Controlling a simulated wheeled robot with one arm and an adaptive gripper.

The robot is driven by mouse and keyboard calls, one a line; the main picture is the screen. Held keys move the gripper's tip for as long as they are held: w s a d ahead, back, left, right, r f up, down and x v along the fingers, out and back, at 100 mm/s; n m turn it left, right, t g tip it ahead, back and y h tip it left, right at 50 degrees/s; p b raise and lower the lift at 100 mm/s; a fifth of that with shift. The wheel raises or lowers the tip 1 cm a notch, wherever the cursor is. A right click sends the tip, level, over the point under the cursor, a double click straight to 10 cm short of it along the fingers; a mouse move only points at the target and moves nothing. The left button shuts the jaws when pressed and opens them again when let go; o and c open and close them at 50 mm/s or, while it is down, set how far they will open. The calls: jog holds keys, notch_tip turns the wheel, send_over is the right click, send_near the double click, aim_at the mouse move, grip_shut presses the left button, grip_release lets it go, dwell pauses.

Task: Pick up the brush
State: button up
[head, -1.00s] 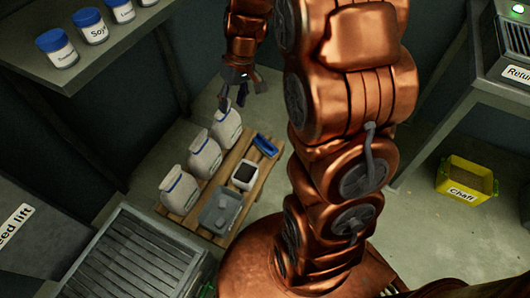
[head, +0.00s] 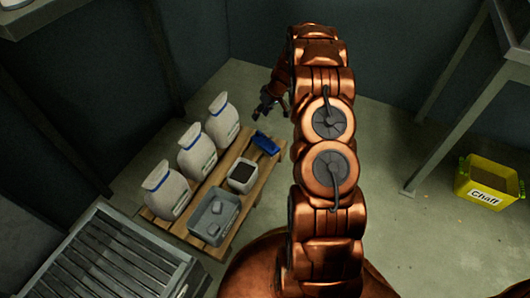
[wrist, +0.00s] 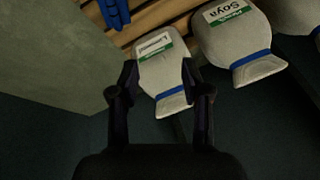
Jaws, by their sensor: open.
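A blue object that looks like the brush (head: 266,143) lies at the far right end of a wooden pallet (head: 240,212). It also shows in the wrist view (wrist: 114,12), cut off by the top edge, so its full shape is hidden. My gripper (head: 264,103) is above and beyond the brush in the head view, apart from it and empty. In the wrist view my gripper (wrist: 159,72) has its fingers spread, with a labelled sack (wrist: 162,62) beyond them and the brush up and to the left.
Several pale sacks (head: 197,152) with blue ties stand along the pallet's left side. A white bin with dark contents (head: 242,176) and a grey tray (head: 213,217) sit beside them. A slatted grate (head: 130,255) is at lower left; a yellow Chaff bin (head: 488,184) stands right.

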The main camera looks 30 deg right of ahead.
jog(key=b, duration=0.4)
send_over(266, 137)
jog(key=s+d, duration=0.2)
jog(key=d, duration=0.1)
notch_tip(266, 137, down, 14)
jog(key=r, duration=0.1)
jog(key=f, duration=0.1)
jog(key=w+a+f, duration=0.1)
jog(key=shift+f+t+b, duration=0.3)
jog(key=shift+t, duration=0.1)
jog(key=shift+a+b+x, duration=0.15)
jog(key=shift+b+x, duration=0.5)
jog(key=shift+x, duration=0.65)
jog(key=shift+a+b+x, duration=0.2)
jog(key=shift+b+x, duration=0.4)
jog(key=shift+x, duration=0.7)
jog(key=shift+s+f, duration=0.1)
jog(key=shift+s, duration=0.1)
grip_shut()
